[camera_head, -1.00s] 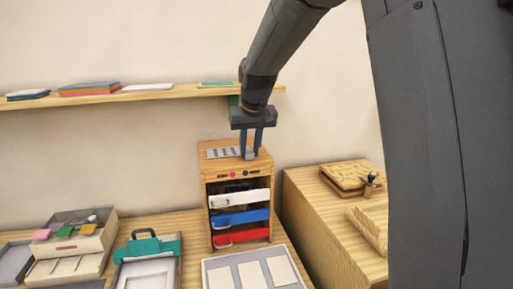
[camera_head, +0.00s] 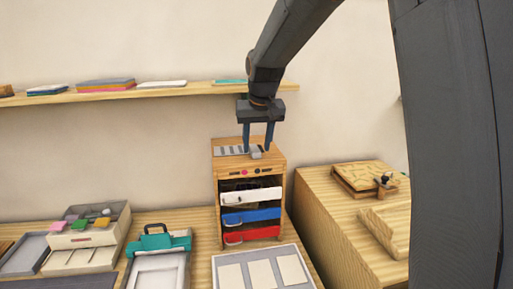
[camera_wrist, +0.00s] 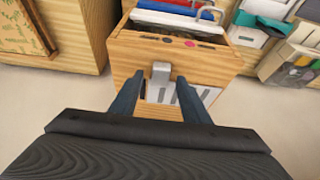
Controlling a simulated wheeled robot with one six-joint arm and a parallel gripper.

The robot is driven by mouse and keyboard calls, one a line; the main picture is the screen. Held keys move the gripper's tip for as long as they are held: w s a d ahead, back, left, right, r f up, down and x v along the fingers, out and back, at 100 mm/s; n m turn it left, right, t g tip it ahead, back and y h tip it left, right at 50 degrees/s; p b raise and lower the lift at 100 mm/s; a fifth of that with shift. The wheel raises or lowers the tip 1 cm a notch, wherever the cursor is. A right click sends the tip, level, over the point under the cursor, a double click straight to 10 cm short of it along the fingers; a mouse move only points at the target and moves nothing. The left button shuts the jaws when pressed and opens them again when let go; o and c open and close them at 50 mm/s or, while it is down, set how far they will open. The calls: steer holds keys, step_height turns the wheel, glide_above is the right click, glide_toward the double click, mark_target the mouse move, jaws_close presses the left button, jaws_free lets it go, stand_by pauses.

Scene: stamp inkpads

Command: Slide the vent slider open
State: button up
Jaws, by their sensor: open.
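The vent (camera_head: 233,151) is a pale plate with grey slots on top of a small wooden drawer cabinet (camera_head: 249,174). The vent slider, a small grey tab (camera_head: 256,154), sits at the plate's right end in the head view. In the wrist view the slider (camera_wrist: 161,72) stands between my finger tips, with slots (camera_wrist: 183,95) beside it. My gripper (camera_head: 258,149) is open above the cabinet top, fingers pointing down, close to the slider. The wrist view also shows my gripper (camera_wrist: 168,92) with its fingers apart on either side of the tab. I cannot tell whether either finger touches it.
White, blue and red drawers (camera_head: 251,216) fill the cabinet front. A wooden side counter (camera_head: 340,220) stands at right with a board on it. A teal-clipped case (camera_head: 160,245), a stamp box (camera_head: 90,232) and a card tray (camera_head: 262,270) lie on the desk. A shelf (camera_head: 150,90) runs behind.

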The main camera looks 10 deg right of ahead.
steer(key=b+v, duration=0.1)
steer(key=v, duration=0.5)
steer(key=shift+r, duration=0.25)
steer(key=shift+s, duration=0.1)
steer(key=s+d+f+g, duration=0.2)
steer(key=s+f, duration=1)
steer(key=s, duration=0.1)
steer(key=s+d+f+g, duration=0.1)
steer(key=s+d+f, duration=0.1)
steer(key=s+f, duration=1.1)
steer(key=shift+s+g, duration=0.4)
steer(key=shift+s, duration=0.4)
steer(key=shift+d, duration=0.1)
steer(key=shift+c, duration=0.3)
